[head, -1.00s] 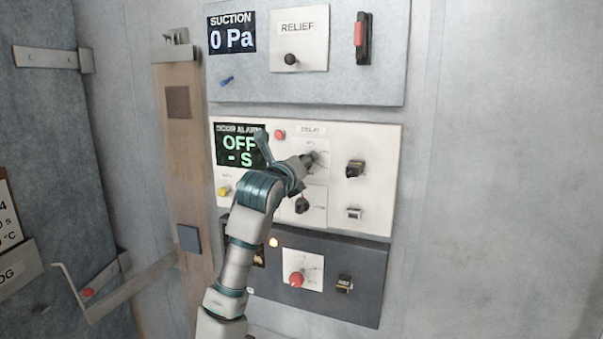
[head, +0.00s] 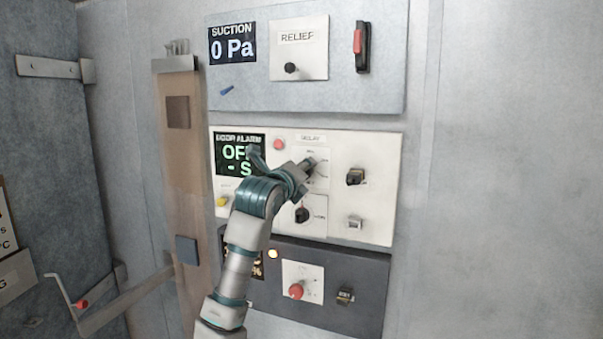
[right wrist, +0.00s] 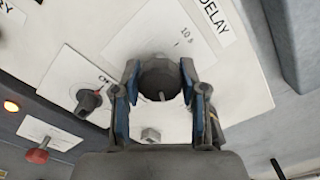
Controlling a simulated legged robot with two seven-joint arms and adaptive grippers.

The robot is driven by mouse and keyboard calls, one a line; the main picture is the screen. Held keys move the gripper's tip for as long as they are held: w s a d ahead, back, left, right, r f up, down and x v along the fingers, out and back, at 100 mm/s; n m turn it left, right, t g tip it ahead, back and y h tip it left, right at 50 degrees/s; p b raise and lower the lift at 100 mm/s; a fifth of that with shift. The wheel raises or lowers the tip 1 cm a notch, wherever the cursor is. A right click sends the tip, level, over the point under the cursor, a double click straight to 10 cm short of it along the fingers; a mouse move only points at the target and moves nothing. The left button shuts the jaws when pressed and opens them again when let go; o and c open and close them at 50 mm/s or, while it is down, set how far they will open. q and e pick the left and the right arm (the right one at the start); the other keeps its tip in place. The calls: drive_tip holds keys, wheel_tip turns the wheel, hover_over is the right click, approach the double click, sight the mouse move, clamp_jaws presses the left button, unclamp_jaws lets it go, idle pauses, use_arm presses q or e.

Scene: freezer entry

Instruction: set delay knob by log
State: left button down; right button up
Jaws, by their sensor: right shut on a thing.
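The dark round delay knob (right wrist: 160,80) is on a white dial plate (right wrist: 184,42) marked "10 s", under a DELAY label. My right gripper (right wrist: 160,70) is shut on the knob, one finger on each side. In the head view, my right gripper (head: 306,168) reaches the white door alarm panel (head: 383,200) and hides most of the knob. The door alarm display (head: 240,155) is partly covered by my arm; "OF" and "- S" show. A log sheet (head: 5,225) is cut off at the left edge, showing only "s" and "°C". My left gripper is out of view.
Below the delay dial is a black selector knob (head: 302,215). To its right are a black switch (head: 355,177) and a small metal part (head: 355,223). A suction panel (head: 300,92) is above; a dark panel with a red knob (head: 296,291) is below. The right wall is bare.

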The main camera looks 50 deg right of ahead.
drive_tip(key=o, duration=1.1)
drive_tip(key=shift+w, duration=0.1)
drive_tip(key=shift+o, duration=0.3)
drive_tip(key=shift+w+d+f, duration=0.15)
drive_tip(key=shift+d, duration=0.25)
drive_tip(key=v, duration=1.1)
drive_tip(key=shift+a, duration=0.35)
drive_tip(key=shift+f, duration=0.15)
